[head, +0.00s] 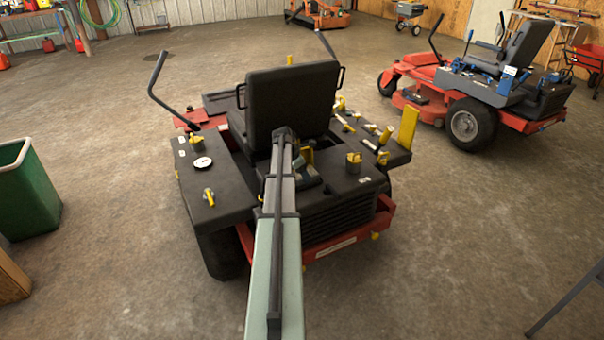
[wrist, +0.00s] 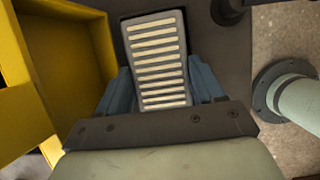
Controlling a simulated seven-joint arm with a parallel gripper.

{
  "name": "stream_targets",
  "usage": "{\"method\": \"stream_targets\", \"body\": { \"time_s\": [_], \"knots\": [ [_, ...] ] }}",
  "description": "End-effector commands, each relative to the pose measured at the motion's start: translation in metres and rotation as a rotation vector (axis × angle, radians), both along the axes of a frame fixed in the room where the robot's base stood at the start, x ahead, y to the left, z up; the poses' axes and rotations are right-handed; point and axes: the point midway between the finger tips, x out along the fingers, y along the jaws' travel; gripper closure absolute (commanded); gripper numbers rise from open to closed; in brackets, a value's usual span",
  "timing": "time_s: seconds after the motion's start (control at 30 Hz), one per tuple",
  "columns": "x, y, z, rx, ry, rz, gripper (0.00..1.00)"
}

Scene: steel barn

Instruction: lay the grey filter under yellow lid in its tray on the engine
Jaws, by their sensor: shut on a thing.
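My gripper (wrist: 160,82) is shut on the grey filter (wrist: 157,48), a rectangular frame with cream pleats, with one blue finger on each long side. The yellow lid (wrist: 85,50) stands open close to the left of the filter in the wrist view. A dark recess edge (wrist: 124,30) shows around the filter's far end; it looks like the tray, mostly hidden. I cannot tell whether the filter touches its floor. In the head view my gripper (head: 305,173) is over the engine behind the seat, and my arm hides the filter.
The black seat (head: 292,105) rises just beyond the gripper. A yellow-topped cap (head: 354,158) stands right of it on the engine deck. A tall yellow flap (head: 408,127) stands farther right. A second mower (head: 480,85) is parked well off to the right.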

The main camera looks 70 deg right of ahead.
Motion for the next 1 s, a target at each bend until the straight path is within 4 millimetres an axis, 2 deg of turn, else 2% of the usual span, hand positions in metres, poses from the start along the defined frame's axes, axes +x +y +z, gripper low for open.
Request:
{"method": "stream_targets", "body": {
  "time_s": [0.17, 0.2, 0.3, 0.67, 0.83, 1.0],
  "knots": [
    [0.0, 0.0, -0.002, 0.001, 0.001, 0.0, 0.65],
    [0.0, 0.0, -0.003, 0.001, 0.001, 0.0, 0.32],
    [0.0, 0.0, -0.003, 0.001, 0.001, 0.0, 0.22],
    [0.001, 0.001, 0.003, 0.0, 0.0, 0.0, 0.22],
    [0.007, 0.008, 0.023, 0.0, 0.0, 0.001, 0.22],
    [0.015, 0.016, 0.054, -0.001, -0.001, 0.001, 0.22]
  ]
}}
